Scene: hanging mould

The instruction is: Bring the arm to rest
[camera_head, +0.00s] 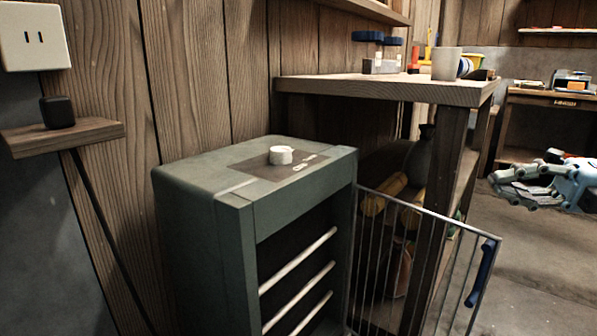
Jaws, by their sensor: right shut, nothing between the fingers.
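My right gripper (515,187) is at the right edge of the head view, with its grey fingers pointing left. It is shut and holds nothing. It appears apart from the furniture, in front of the far grey wall and floor. Part of my pale blue arm shows behind it at the picture's edge. My left gripper is not in view.
A grey-green cabinet (202,230) with a white knob (281,155) stands in front, its barred door (420,218) swung out right. A wooden workbench (390,90) stands behind it. A small shelf (85,135) holds a black box (57,112). Floor at right is clear.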

